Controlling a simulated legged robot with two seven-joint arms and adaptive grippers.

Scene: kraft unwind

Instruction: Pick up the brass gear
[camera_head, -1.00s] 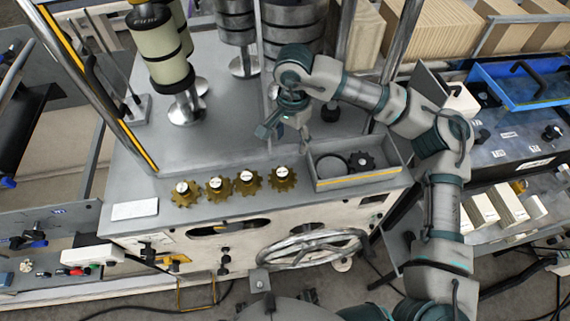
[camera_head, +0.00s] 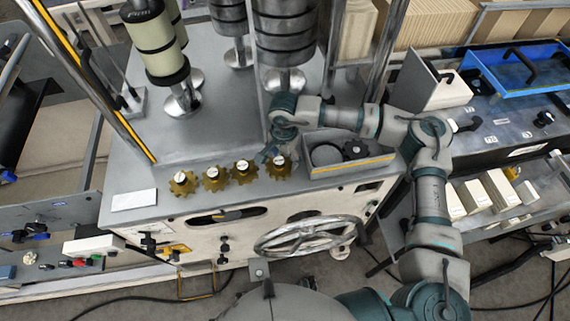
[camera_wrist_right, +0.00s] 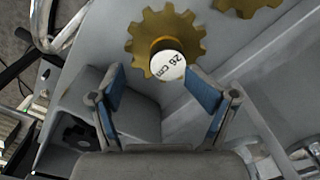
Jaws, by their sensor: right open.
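Several brass gears stand in a row along the front edge of the grey machine top. The rightmost brass gear (camera_head: 279,168) is beside my right gripper (camera_head: 270,155). In the right wrist view, this brass gear (camera_wrist_right: 143,38) has a white cap reading "26 cm" and lies just beyond the fingertips. My right gripper (camera_wrist_right: 163,92) is open, with a blue-padded finger on each side and nothing between them. Part of a second brass gear (camera_wrist_right: 246,5) shows at the top edge. The other gears include the leftmost brass gear (camera_head: 182,183). My left gripper is not seen.
A grey open tray (camera_head: 350,167) holding dark round parts stands right of the gears. A white card (camera_head: 134,199) lies at the left. Upright rollers (camera_head: 160,45) and a metal post (camera_head: 330,60) rise behind. A handwheel (camera_head: 308,235) is on the front panel below.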

